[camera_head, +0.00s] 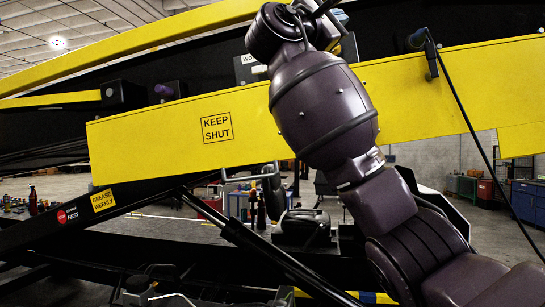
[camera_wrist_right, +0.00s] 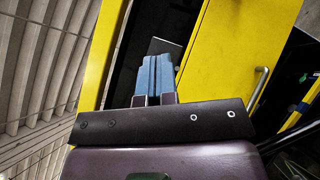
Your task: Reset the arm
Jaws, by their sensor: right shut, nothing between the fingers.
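My right arm (camera_head: 325,105) rises from the lower right of the head view, across the front of a yellow beam. Its gripper (camera_head: 338,17) is at the top centre, mostly hidden behind the wrist. In the wrist view the two blue fingers of the right gripper (camera_wrist_right: 153,78) are pressed together with nothing between them. They point towards the yellow and black machine, and I cannot tell the gap to it. My left gripper is in neither view.
The belt loader's yellow panel (camera_head: 160,135) bears a "KEEP SHUT" label (camera_head: 216,128). A metal handle (camera_wrist_right: 259,88) stands out right of the fingers. Blue cabinets (camera_head: 526,200) stand far right.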

